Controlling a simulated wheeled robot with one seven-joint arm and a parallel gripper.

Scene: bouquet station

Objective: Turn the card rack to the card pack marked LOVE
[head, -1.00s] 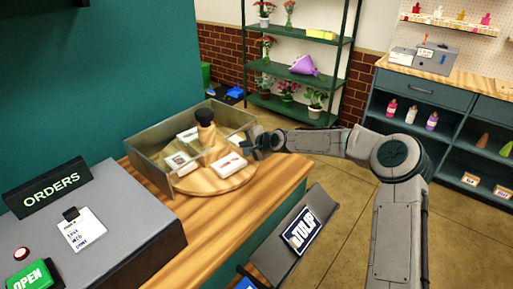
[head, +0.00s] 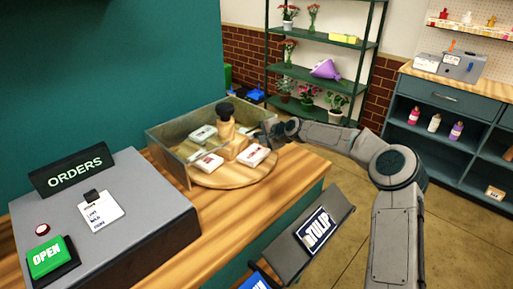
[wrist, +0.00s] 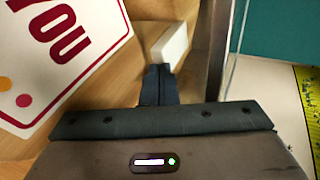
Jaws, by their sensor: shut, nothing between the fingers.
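The card rack (head: 240,182) is a round wooden turntable on the counter, with a central post (head: 227,132) topped by a black knob (head: 225,109). Several white card packs lie around it: one at the front right (head: 253,155), one at the front left (head: 208,161), one at the back left (head: 204,133). Their print is too small to read there. In the wrist view a pack reads "YOU" (wrist: 60,45) in red; no LOVE marking is legible. My gripper (head: 270,131) is at the rack's right side. Its shut fingers (wrist: 158,85) are close to a white block (wrist: 171,44); contact is unclear.
A clear-walled guard (head: 170,150) stands around the rack's back and left; its edge runs close to my gripper's right in the wrist view (wrist: 222,50). A grey ORDERS console (head: 130,235) stands at the left. A TULIP sign (head: 316,230) is in front of the counter.

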